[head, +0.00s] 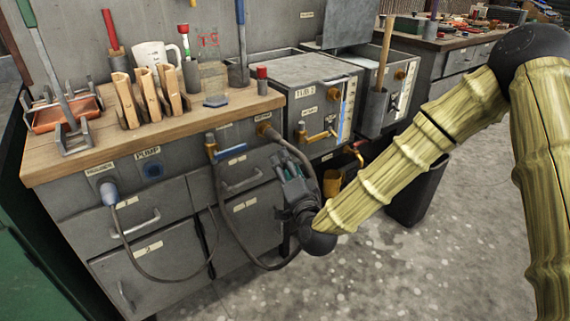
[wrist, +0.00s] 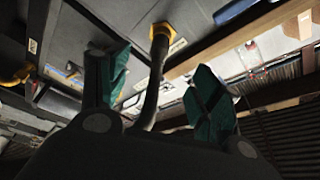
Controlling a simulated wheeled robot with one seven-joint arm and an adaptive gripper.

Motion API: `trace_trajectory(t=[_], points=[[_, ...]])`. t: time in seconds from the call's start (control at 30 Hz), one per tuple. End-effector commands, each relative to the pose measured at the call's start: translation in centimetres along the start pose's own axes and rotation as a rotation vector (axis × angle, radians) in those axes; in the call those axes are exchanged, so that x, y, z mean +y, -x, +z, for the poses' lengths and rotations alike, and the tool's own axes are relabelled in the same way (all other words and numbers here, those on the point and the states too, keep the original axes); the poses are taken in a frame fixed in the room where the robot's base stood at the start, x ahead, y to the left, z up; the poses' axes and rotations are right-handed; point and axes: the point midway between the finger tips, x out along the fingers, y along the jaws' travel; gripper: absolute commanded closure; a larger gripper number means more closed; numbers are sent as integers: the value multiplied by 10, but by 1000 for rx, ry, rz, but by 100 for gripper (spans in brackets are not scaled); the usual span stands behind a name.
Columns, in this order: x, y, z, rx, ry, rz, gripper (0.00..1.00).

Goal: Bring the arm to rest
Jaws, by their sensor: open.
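My gripper (head: 290,180) is at the end of my arm in the head view, low in front of the grey cabinet (head: 175,200). In the wrist view its two teal-padded fingers (wrist: 160,100) stand apart with a wide gap. A dark hose (wrist: 156,75) from a yellow-collared fitting shows between the fingers in that view. I cannot tell whether the gripper touches it. In the head view the hose (head: 222,215) loops down the cabinet front and passes behind or beside my gripper. My arm comes in from the upper right.
The wooden worktop (head: 190,118) holds a white mug (head: 155,56), wooden holders (head: 145,93) and tools. A blue-handled valve (head: 230,152) juts from the cabinet front. A tank (head: 315,90) with brass taps stands right of the worktop. A dark bin (head: 415,195) stands on the floor. Open floor lies at the lower right.

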Motion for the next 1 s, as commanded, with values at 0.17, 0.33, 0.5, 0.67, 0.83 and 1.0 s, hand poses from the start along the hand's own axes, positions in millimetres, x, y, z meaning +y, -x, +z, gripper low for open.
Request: trace_trajectory(t=[0.17, 0.33, 0.5, 0.67, 0.83, 1.0], points=[[12, 6, 8, -26, 15, 28, 35], [68, 39, 41, -144, 87, 154, 35], [138, 97, 78, -313, 184, 322, 35], [199, 163, 105, -480, 268, 475, 35], [253, 243, 123, -663, 348, 634, 35], [296, 331, 129, -854, 417, 790, 35]])
